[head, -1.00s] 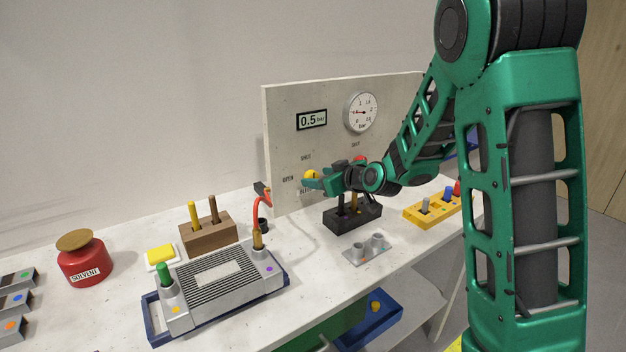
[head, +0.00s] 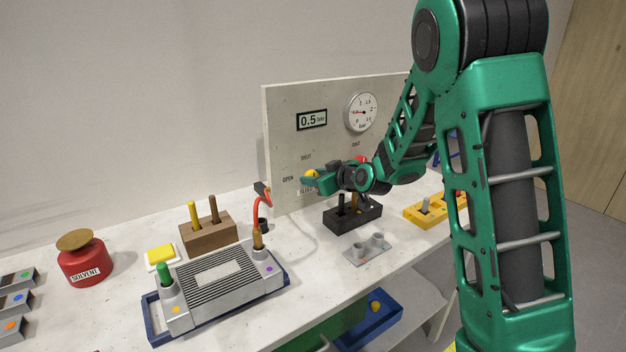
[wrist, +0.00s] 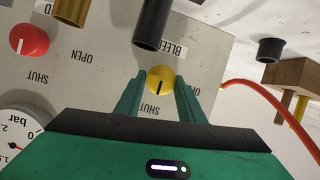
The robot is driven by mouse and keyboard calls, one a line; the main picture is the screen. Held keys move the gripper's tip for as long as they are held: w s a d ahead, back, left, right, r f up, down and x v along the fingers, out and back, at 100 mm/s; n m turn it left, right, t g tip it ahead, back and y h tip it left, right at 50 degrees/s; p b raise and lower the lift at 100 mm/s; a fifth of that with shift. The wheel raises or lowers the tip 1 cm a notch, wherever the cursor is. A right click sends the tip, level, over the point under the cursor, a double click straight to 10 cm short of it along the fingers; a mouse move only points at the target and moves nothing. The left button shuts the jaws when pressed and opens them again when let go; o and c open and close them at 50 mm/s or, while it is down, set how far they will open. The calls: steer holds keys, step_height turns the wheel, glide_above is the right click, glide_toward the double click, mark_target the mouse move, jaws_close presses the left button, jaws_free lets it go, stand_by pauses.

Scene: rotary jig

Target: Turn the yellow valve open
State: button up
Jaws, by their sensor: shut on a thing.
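The yellow valve (wrist: 161,80) is a round knob with a dark pointer line on the upright panel. In the wrist view it sits between the two fingertips of my gripper (wrist: 160,88), which is shut on it. The pointer runs roughly up and down in that view, with a SHUT label on the gripper side and BLEED lettering near it. In the head view a bit of the yellow valve (head: 312,174) shows above my gripper (head: 312,184), and the rest is hidden. An OPEN label is left of it and a SHUT label above.
A red knob (wrist: 29,40) is on the same panel. A gauge (head: 361,112) and a display (head: 312,119) reading 0.5 are above. A black block (head: 352,219) with upright pegs stands below my gripper. A red hose (head: 258,205) curves nearby.

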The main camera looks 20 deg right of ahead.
steer(key=shift+a, duration=0.1)
steer(key=shift+s+a+f+n+t+h, duration=0.15)
steer(key=shift+n+t+h, duration=0.7)
steer(key=shift+n, duration=1.4)
steer(key=shift+w+a+f+n+t+h, duration=0.2)
steer(key=shift+n+t+h, duration=0.65)
steer(key=shift+n, duration=1.35)
steer(key=shift+s+a+f+n+t+h, duration=0.25)
steer(key=shift+n+t+h, duration=0.6)
steer(key=shift+n, duration=1.4)
steer(key=shift+d, duration=0.15)
steer(key=o, duration=1)
steer(key=shift+w, duration=0.1)
steer(key=shift+o, duration=0.2)
